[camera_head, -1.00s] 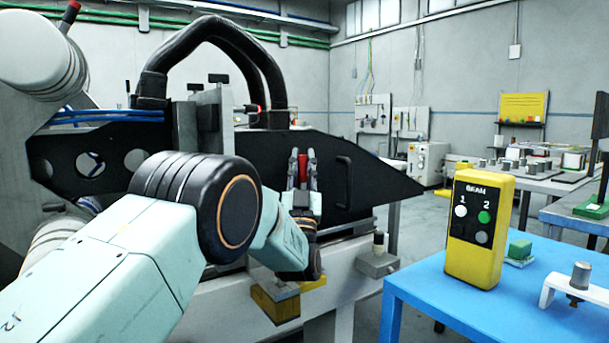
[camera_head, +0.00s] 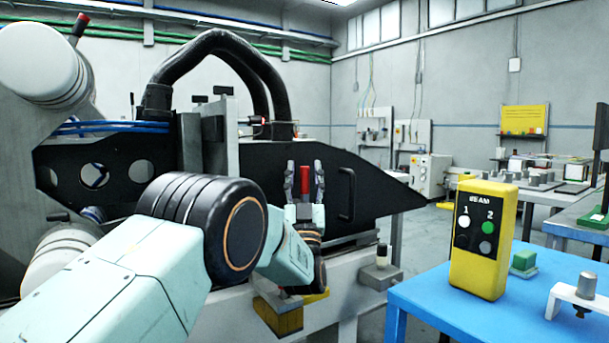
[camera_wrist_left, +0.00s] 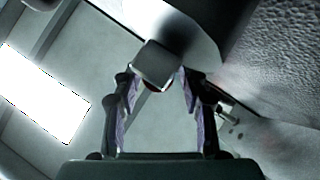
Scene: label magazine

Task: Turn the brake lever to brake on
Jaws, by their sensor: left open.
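A lever with a red grip (camera_head: 304,180) stands upright in front of the black side plate, at the middle of the head view; I take it for the brake lever. My left gripper (camera_head: 304,174) is open, one finger on each side of the red grip. Contact cannot be told. The lever's lower part is hidden behind my gripper. My right gripper is not in view.
A black side plate (camera_head: 385,190) with a handle (camera_head: 347,194) lies behind the gripper. A yellow BEAM box (camera_head: 478,268) stands on a blue table (camera_head: 430,310) at right, with a green block (camera_head: 524,260) beside it. Another red-tipped part (camera_head: 81,24) shows upper left.

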